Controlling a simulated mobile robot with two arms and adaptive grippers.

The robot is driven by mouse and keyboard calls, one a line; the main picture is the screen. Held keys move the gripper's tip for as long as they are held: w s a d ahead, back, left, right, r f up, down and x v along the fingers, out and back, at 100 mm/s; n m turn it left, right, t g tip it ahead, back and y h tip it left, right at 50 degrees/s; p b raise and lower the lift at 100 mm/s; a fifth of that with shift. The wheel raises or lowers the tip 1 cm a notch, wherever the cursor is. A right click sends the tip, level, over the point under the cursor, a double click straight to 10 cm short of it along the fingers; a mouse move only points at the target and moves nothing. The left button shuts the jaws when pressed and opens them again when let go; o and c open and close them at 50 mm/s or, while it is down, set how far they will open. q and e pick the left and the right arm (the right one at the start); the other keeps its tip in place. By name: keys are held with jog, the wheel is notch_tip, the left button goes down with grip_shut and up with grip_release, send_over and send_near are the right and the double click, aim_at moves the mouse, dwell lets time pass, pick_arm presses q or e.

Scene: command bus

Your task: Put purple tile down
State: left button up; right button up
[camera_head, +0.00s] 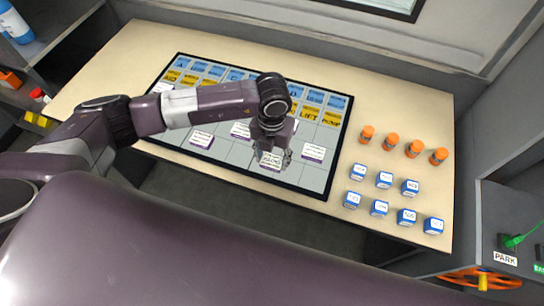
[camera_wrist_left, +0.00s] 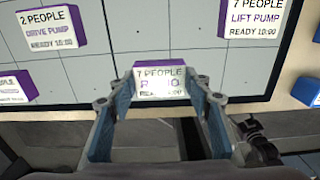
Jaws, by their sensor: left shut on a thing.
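My left gripper (camera_head: 271,154) is shut on a white-faced purple tile (camera_head: 270,161) near the front edge of the gridded board (camera_head: 311,190). In the left wrist view the tile (camera_wrist_left: 160,83) sits between the fingertips (camera_wrist_left: 160,92). Its face reads "7 PEOPLE" and "READY", with the purple middle line partly legible as radio. The tile overlaps the board's dark front rim (camera_wrist_left: 240,99) in that view. I cannot tell whether it touches the board.
Other purple tiles lie on the board, including the lift pump tile (camera_wrist_left: 253,20) and drive pump tile (camera_wrist_left: 52,28). Blue and yellow tiles fill the back rows. Orange cylinders (camera_head: 414,149) and blue-white blocks (camera_head: 406,216) stand on the table to the right. Board cells between the tiles are bare.

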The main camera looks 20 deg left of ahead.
aim_at(272, 160)
pick_arm(q)
jog(key=o, duration=1.2)
jog(key=shift+c, duration=0.2)
jog(key=shift+r, duration=0.4)
notch_tip(272, 160, up, 12)
jog(key=b, duration=0.3)
jog(key=shift+f, duration=0.25)
